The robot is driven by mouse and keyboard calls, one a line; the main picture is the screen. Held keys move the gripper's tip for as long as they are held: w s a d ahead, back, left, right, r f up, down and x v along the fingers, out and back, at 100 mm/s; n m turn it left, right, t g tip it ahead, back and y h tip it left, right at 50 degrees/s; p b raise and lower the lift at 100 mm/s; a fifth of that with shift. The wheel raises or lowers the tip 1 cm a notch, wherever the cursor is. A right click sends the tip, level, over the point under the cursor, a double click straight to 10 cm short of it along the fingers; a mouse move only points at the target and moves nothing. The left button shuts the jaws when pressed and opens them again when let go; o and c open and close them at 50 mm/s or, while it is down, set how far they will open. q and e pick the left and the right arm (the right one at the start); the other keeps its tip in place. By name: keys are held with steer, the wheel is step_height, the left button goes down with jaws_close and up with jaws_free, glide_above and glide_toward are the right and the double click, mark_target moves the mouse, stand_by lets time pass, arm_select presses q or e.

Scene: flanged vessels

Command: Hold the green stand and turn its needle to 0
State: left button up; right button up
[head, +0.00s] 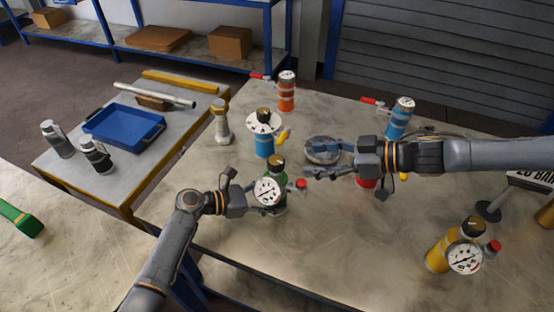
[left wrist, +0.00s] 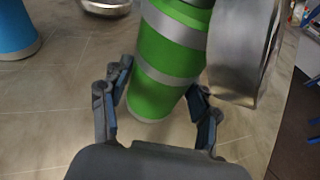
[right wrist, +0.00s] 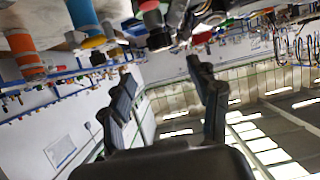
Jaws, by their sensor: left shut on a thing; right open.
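The green stand (head: 281,202) stands upright on the near middle of the table, with a black top knob (head: 276,161), a red-tipped side knob (head: 301,184) and a white round dial (head: 267,191). The dial's needle is too small to read. My left gripper (left wrist: 160,88) is shut on the green stand's body (left wrist: 172,55), one finger on each side; the dial's silver housing (left wrist: 243,50) is beside it. My right gripper (head: 307,158) is open and empty, above and to the right of the stand, fingers pointing left, apart from the knobs.
A blue vessel with a white dial (head: 264,144) stands just behind the green stand. A round metal flange (head: 322,150) lies beneath my right gripper. A red vessel (head: 366,182) is partly hidden under my right arm. A yellow vessel (head: 438,256) stands at the near right.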

mark_target(279, 160)
steer(key=x, duration=1)
steer(key=shift+w+a+f, duration=0.1)
steer(key=shift+a, duration=0.2)
steer(key=c, duration=1.2)
